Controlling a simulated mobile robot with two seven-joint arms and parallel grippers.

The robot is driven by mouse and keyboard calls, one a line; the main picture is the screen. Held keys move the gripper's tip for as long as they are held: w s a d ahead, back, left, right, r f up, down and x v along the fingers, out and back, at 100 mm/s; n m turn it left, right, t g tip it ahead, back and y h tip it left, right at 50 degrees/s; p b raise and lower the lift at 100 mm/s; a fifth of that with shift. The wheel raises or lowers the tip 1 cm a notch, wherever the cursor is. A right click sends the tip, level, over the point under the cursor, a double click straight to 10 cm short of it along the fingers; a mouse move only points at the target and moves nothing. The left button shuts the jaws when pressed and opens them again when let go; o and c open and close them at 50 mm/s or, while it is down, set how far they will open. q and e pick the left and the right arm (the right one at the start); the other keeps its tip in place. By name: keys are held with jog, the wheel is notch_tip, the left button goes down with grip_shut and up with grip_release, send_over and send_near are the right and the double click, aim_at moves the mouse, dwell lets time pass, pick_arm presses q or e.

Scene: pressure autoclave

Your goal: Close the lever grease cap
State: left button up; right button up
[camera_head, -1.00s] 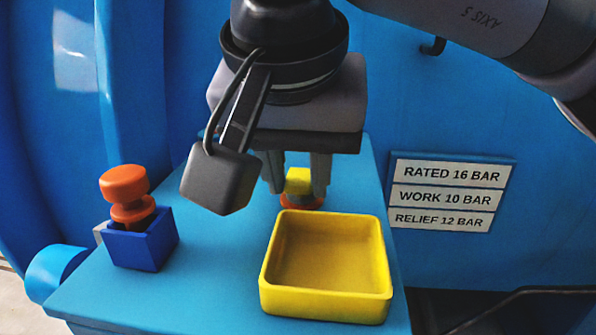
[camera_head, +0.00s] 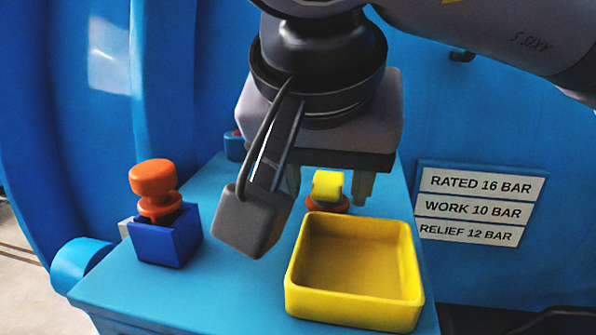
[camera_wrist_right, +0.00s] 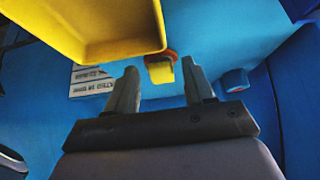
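A small yellow block on an orange round base (camera_head: 327,188), which looks like the lever grease cap, stands at the back of the light-blue shelf. Behind the yellow tray, it also shows in the right wrist view (camera_wrist_right: 160,71). Whether its lever is up or down is hard to tell. My right gripper (camera_head: 326,192) points down there, its fingers apart with nothing held. In the right wrist view (camera_wrist_right: 161,84) the block shows beyond and between the open fingertips; contact is not visible. My left gripper is not in view.
A yellow open tray (camera_head: 413,275) sits empty in front on the shelf (camera_head: 235,285). An orange knob (camera_head: 154,180) stands in a dark-blue square holder (camera_head: 168,242) at left. A blue round fitting (camera_head: 234,146) is behind the gripper. A rating plate (camera_head: 473,207) is at right.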

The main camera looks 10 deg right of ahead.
jog(key=v, duration=0.7)
jog(key=shift+p, duration=0.35)
jog(key=shift+s, duration=0.1)
